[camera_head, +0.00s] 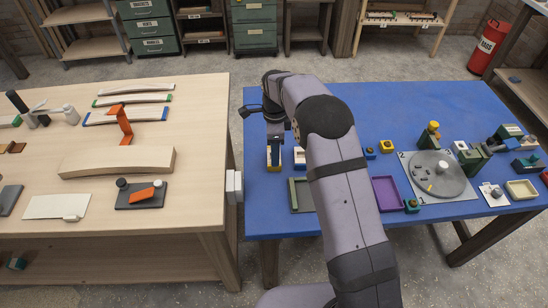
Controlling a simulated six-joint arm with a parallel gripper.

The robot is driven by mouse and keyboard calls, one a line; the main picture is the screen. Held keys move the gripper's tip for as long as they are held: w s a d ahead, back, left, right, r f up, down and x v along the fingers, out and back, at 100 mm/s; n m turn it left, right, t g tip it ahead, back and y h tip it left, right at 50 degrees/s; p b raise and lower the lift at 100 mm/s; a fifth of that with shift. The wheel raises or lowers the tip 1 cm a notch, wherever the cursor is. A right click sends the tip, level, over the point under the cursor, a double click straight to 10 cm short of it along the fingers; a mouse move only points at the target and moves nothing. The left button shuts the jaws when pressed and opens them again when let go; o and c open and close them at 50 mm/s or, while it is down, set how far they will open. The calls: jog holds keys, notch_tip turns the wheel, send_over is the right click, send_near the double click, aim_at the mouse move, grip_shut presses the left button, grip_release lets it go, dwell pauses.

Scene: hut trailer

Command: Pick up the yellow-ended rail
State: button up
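Three slim curved pale rails lie one behind another at the back of the light wooden table (204,128) on the left. The rearmost rail (140,88) has end caps too small to read clearly, so I cannot tell if they are yellow. The middle rail (133,99) has green ends and the front rail (126,117) has blue ends. My gripper (275,145) points down over the left part of the blue table, above or beside a small yellow-and-white block (273,160). It is well right of the rails. Its fingers are too small and dark to read.
An orange clamp-like piece (124,122) stands by the blue-ended rail, with a wide curved wooden piece (117,161) in front. The blue table (420,100) holds a grey turntable (435,176) and a purple tray (386,194). A narrow gap separates the tables.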

jog(key=shift+f+p, duration=0.85)
jog(key=shift+f, duration=1.4)
jog(key=shift+c, duration=0.3)
jog(key=c, duration=1.1)
jog(key=shift+r, duration=0.1)
